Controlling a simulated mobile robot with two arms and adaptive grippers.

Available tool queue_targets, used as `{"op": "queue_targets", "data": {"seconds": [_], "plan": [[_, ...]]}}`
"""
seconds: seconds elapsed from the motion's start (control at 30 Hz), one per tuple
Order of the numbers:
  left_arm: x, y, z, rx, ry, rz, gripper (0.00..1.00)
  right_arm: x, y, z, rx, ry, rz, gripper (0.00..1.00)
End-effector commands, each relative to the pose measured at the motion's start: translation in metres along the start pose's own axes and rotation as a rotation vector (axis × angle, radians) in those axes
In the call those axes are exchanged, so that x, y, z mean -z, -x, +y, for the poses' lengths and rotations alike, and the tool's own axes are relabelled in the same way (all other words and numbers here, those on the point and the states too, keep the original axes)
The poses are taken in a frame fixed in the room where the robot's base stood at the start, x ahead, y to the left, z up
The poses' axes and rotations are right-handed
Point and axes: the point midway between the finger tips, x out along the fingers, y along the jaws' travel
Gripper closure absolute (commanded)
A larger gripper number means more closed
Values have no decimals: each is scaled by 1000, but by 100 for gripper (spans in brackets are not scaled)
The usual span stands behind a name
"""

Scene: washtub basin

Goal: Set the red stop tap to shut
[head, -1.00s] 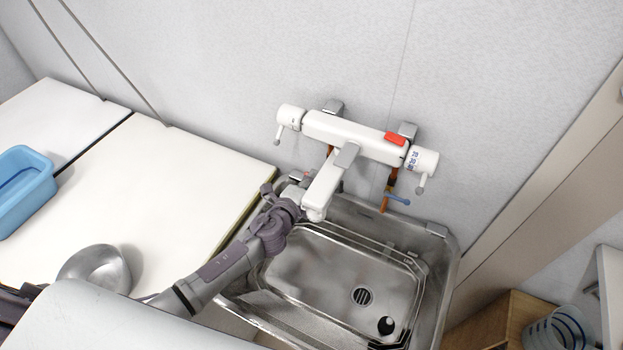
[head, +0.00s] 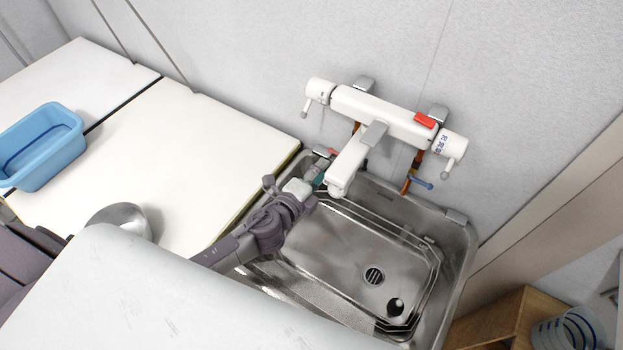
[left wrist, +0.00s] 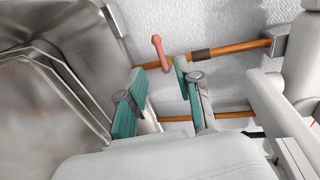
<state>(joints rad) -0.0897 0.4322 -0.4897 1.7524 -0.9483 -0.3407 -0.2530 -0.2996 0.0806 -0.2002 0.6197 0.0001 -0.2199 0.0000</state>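The red stop tap (left wrist: 158,52) shows in the left wrist view as a small red lever near the orange-brown pipe by the wall. In the head view only a small red bit of it (head: 333,152) shows behind the faucet spout. My left gripper (left wrist: 160,75) has its two teal-padded fingers spread apart. The red lever stands just beyond the fingertips, in line with the gap, and nothing is held. In the head view my left gripper (head: 316,175) is left of the spout, over the basin's back left corner. My right gripper is not in view.
The white mixer faucet (head: 385,112) with its spout (head: 349,165) is close to the right of my gripper. A blue-handled tap (head: 421,182) is on the right pipe. The steel basin (head: 330,245) is below.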

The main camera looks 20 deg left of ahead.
Motion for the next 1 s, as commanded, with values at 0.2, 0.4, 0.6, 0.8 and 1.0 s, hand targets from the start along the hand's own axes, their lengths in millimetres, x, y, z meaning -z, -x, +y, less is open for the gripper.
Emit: {"op": "queue_targets", "data": {"seconds": [0.2, 0.4, 0.6, 0.8, 1.0], "plan": [[0, 34, 0, -1, 0, 0, 66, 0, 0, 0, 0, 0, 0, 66], [0, 42, -1, 1, -1, -1, 66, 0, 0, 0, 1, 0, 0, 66], [0, 42, -1, 1, -1, -1, 66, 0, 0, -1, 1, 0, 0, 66], [0, 42, 0, 1, -1, 0, 66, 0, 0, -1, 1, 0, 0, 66], [0, 42, 0, 0, -1, 0, 66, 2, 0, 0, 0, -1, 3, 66]]}}
